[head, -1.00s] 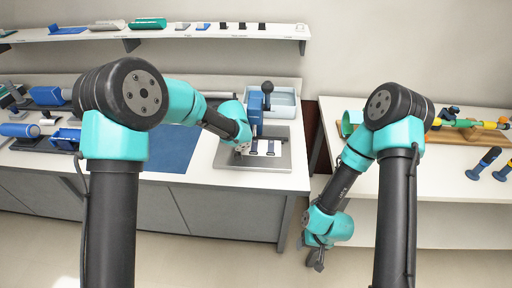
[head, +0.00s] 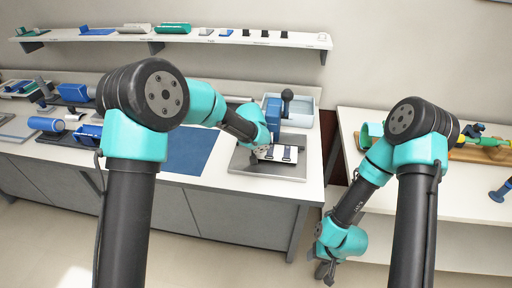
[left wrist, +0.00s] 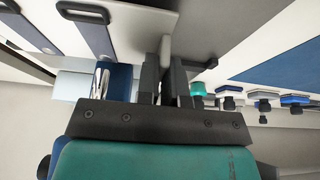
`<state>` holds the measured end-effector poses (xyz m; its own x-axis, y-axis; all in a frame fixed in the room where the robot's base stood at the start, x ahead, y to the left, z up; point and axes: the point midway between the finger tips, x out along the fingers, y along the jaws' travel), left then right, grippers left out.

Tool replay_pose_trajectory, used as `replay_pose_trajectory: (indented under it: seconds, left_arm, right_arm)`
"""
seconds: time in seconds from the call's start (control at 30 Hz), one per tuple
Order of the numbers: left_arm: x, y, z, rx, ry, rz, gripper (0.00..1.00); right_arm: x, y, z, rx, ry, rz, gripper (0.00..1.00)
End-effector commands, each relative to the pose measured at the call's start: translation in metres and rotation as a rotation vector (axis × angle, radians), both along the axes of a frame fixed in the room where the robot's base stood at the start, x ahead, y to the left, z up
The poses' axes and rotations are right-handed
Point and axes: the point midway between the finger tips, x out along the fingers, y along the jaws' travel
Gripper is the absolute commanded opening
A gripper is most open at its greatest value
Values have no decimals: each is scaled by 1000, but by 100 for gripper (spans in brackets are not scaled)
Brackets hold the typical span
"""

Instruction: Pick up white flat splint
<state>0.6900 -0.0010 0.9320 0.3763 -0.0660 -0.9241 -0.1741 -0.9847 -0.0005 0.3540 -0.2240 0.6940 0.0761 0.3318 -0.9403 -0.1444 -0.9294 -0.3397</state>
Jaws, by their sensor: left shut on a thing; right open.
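The white flat splint (head: 279,154), a thin white plate with two dark straps, is over the grey tray on the counter. In the left wrist view its white face and straps show at upper left (left wrist: 62,32). My left gripper (left wrist: 166,72) is shut on a thin, pale edge that looks like the splint's. In the head view this gripper (head: 262,150) is at the splint's left end, its fingertips mostly hidden by the wrist. I cannot tell how far the splint is above the tray. My right gripper (head: 325,272) is open, low and empty, beside the side table.
The grey tray (head: 243,168) lies under the splint. A blue device with a black knob (head: 287,95) and a pale blue bin (head: 302,118) stand just behind. A blue mat (head: 192,153) lies to the left. A wall shelf (head: 180,37) runs above.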

Motion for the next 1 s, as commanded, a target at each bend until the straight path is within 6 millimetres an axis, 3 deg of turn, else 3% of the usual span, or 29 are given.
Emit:
replay_pose_trajectory:
  seconds: [0.27,0.7,1.0]
  left_arm:
    - [-32,6,2,1,1,-2,0]
    - [-128,23,2,0,1,-2,0]
    - [-171,30,2,0,0,0,0]
  right_arm:
    - [0,0,0,0,0,0,55]
    - [0,0,0,0,0,0,55]
    - [0,0,0,0,0,0,55]
